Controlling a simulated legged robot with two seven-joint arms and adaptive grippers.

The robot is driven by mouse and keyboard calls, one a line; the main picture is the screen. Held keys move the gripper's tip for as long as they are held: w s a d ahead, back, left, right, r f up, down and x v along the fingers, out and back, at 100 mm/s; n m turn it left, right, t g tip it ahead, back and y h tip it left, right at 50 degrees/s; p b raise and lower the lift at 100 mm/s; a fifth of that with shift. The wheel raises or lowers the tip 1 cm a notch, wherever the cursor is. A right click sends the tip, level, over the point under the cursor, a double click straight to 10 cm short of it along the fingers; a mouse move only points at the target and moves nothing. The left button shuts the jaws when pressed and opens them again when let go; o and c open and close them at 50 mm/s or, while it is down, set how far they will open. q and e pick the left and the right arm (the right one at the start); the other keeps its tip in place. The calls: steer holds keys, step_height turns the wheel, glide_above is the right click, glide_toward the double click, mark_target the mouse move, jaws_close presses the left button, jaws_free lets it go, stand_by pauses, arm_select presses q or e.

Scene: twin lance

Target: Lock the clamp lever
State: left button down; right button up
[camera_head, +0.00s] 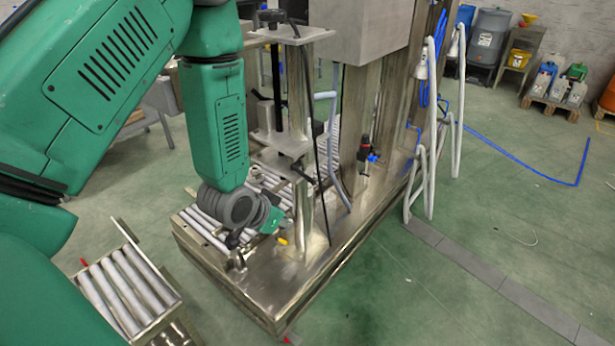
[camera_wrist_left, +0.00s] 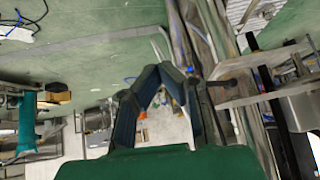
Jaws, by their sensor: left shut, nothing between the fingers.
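A small black lever handle (camera_head: 304,171) sticks out at the metal lower plate (camera_head: 280,143) of the lance column in the head view. I take it as the clamp lever. In the left wrist view a black handle (camera_wrist_left: 222,83) shows at a plate (camera_wrist_left: 245,92), right of the fingers and apart from them. My left gripper (camera_head: 273,219) is low in front of the column, below and left of the lever; its fingertips are hard to make out there. In the left wrist view its dark fingers (camera_wrist_left: 159,72) meet at the tips, with nothing between them. My right gripper is not in view.
A roller bed (camera_head: 206,228) lies under my left arm, and a roller cart (camera_head: 128,285) stands at the lower left. A black cable (camera_head: 318,165) hangs beside the column. Grey hoses (camera_head: 429,130) stand at the right edge of the metal base.

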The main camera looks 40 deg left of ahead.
arm_select(q)
steer(key=w+a+r+t, duration=0.3)
steer(key=w+a+r, duration=0.2)
steer(key=w+r, duration=0.3)
steer(key=shift+r, duration=0.85)
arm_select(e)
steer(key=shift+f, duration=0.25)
arm_select(q)
steer(key=b, duration=0.1)
glide_above(305, 174)
steer(key=s+d, duration=0.1)
steer(key=s, duration=0.2)
step_height(305, 174, down, 6)
steer(key=r, duration=0.1)
steer(key=f, duration=0.1)
steer(key=w+f, duration=0.1)
steer(key=f, duration=0.2)
steer(key=shift+w+d+f+b, duration=0.2)
steer(key=shift+d+b, duration=0.05)
steer(key=shift+b, duration=0.1)
steer(key=shift+a, duration=0.1)
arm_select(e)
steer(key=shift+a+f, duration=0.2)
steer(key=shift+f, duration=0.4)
arm_select(q)
steer(key=shift+f, duration=0.1)
